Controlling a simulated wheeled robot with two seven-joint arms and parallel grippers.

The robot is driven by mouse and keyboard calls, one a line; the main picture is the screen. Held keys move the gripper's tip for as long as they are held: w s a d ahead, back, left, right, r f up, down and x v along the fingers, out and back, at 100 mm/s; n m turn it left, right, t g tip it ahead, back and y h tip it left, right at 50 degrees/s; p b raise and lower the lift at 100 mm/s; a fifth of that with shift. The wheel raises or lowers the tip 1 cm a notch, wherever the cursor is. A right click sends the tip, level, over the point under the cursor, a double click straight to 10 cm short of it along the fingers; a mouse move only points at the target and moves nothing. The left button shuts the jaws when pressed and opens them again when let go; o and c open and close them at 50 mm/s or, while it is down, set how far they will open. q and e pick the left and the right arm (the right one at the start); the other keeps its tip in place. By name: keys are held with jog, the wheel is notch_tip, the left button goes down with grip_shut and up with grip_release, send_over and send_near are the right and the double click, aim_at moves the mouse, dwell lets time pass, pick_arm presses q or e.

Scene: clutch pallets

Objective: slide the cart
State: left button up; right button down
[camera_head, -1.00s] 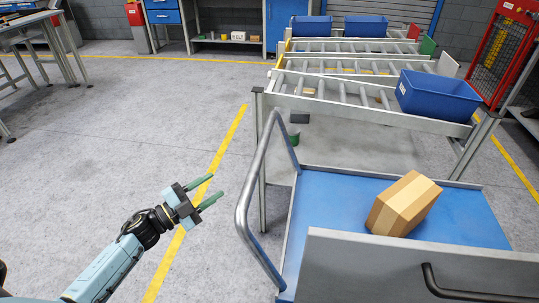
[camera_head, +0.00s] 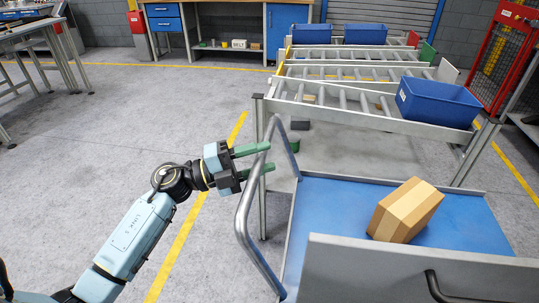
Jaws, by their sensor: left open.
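The cart (camera_head: 330,207) has a blue deck with grey edges and stands at the lower right. Its bent grey tube handle (camera_head: 245,205) rises on its left side. A cardboard box (camera_head: 405,210) lies tilted on the deck. My left gripper (camera_head: 270,158) is open, with two green fingers pointing right at the upper part of the handle. The fingertips overlap the tube in the picture; I cannot tell whether they touch it. My right gripper is not in view.
A grey panel with a dark handle (camera_head: 425,270) fills the lower right.

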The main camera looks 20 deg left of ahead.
pick_arm(q)
jog(key=shift+x, duration=1.1)
grip_shut()
